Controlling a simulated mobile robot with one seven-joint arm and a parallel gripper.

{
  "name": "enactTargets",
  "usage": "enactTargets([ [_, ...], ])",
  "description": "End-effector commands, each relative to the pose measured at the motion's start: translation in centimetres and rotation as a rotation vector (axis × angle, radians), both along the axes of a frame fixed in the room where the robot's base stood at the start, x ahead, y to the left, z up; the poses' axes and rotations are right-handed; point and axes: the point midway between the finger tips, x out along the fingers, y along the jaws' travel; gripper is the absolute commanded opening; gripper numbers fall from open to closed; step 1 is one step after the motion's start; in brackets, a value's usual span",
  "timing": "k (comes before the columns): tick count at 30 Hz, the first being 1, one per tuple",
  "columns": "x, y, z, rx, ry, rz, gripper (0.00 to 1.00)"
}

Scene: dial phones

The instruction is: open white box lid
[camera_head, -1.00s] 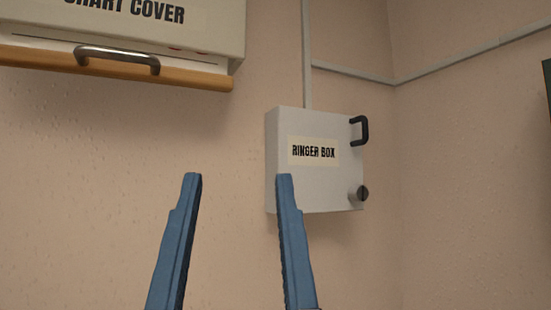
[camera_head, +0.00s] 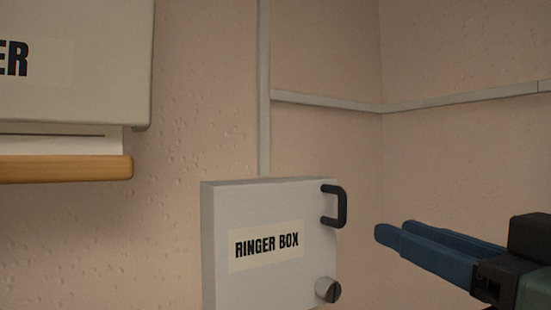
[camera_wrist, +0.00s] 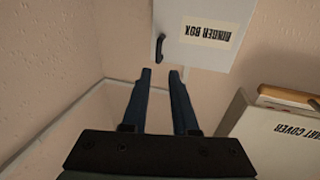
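The white box (camera_head: 238,209), labelled "RINGER BOX", hangs on the wall with its front door closed. A black handle (camera_head: 342,206) sits at the upper right of the door, and a round dark-slotted knob (camera_head: 328,290) sits at its lower right. My gripper (camera_head: 384,232) is to the right of the handle in the head view, apart from it, its blue fingers pointing left. In the wrist view, my gripper (camera_wrist: 160,73) shows two fingers with a gap between them and nothing held. The box (camera_wrist: 193,50) and handle (camera_wrist: 160,47) appear upside down there, just beyond the fingertips.
A larger cream cabinet (camera_head: 75,100) with a wooden bottom edge (camera_head: 65,168) is at the upper left; its "CHART COVER" label shows in the wrist view. A grey conduit (camera_head: 264,90) rises above the box.

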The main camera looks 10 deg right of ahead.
Motion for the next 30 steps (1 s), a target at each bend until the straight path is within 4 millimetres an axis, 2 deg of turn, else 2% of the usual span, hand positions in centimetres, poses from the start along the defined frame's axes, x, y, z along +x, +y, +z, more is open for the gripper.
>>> enactTargets([
  [1, -0.5, -0.4, 0.7, -0.008, 0.018, 0.004, 0.27],
  [3, -0.8, -0.6, 0.6, -0.014, 0.035, 0.012, 0.27],
  [7, 0.0, -0.4, 0.3, -0.017, 0.044, 0.019, 0.27],
  [11, 2.1, 0.0, 0.2, -0.016, 0.045, 0.021, 0.27],
  [21, 8.9, 1.0, 0.3, -0.015, 0.044, 0.019, 0.27],
  [25, 10.7, 1.2, 0.4, -0.016, 0.043, 0.018, 0.27],
  [30, 11.8, 1.4, 0.3, -0.017, 0.042, 0.017, 0.27],
])
